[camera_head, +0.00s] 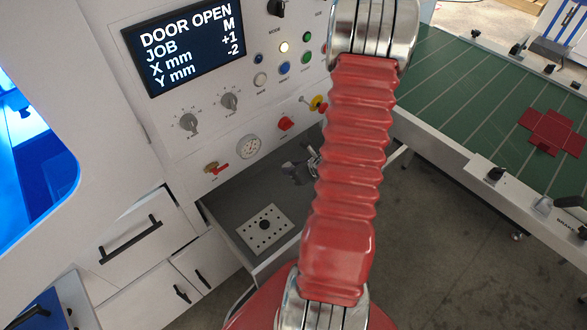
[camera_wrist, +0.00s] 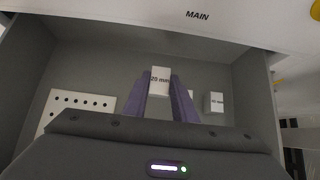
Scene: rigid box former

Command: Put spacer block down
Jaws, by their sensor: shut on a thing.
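My gripper (camera_wrist: 160,88) has two purple fingers and is shut on a white spacer block (camera_wrist: 160,75) marked "25 mm", in the wrist view. The block is over the open grey drawer (camera_wrist: 85,62); I cannot tell whether it touches the drawer floor. A second white block (camera_wrist: 214,102), its marking too small to read fully, stands in the drawer to the right of my fingers. In the head view, my red arm covers much of the middle, and the held block is not visible there.
A white perforated plate (camera_head: 264,229) with a dark knob lies in the drawer, left of my fingers in the wrist view. The control panel (camera_head: 235,90) with its "DOOR OPEN" screen (camera_head: 185,45) rises behind. A green table (camera_head: 465,95) with a red cut blank (camera_head: 553,132) stands right.

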